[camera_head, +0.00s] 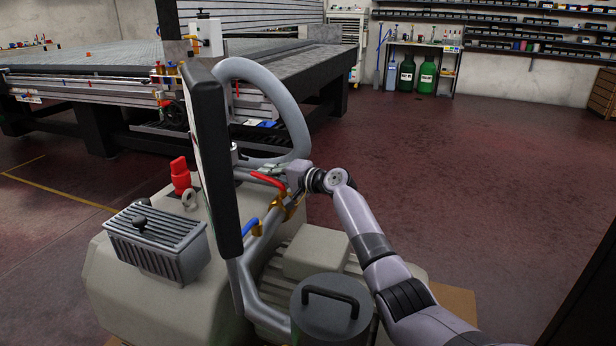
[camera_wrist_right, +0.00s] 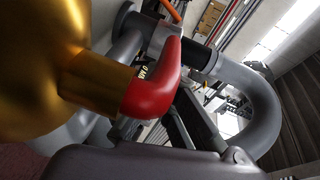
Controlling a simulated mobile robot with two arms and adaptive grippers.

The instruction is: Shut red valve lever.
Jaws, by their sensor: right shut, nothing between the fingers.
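The red valve lever (camera_head: 268,181) sits on the grey pipework of the pump unit, beside a brass fitting (camera_head: 291,206). In the right wrist view the red lever (camera_wrist_right: 158,85) is large and close, bent upward from the brass valve body (camera_wrist_right: 95,82). My right gripper (camera_head: 300,186) is at the pipework, just right of the red lever. It is shut with nothing held. Its fingertips are hard to make out, and I cannot tell whether they touch the lever. My left gripper is not in view.
A blue lever (camera_head: 251,227) sits lower on the pipework. A dark upright panel (camera_head: 212,150) and a curved grey pipe (camera_head: 290,115) stand close by. A red knob (camera_head: 180,175) is on the pump housing (camera_head: 130,290). The floor at right is clear.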

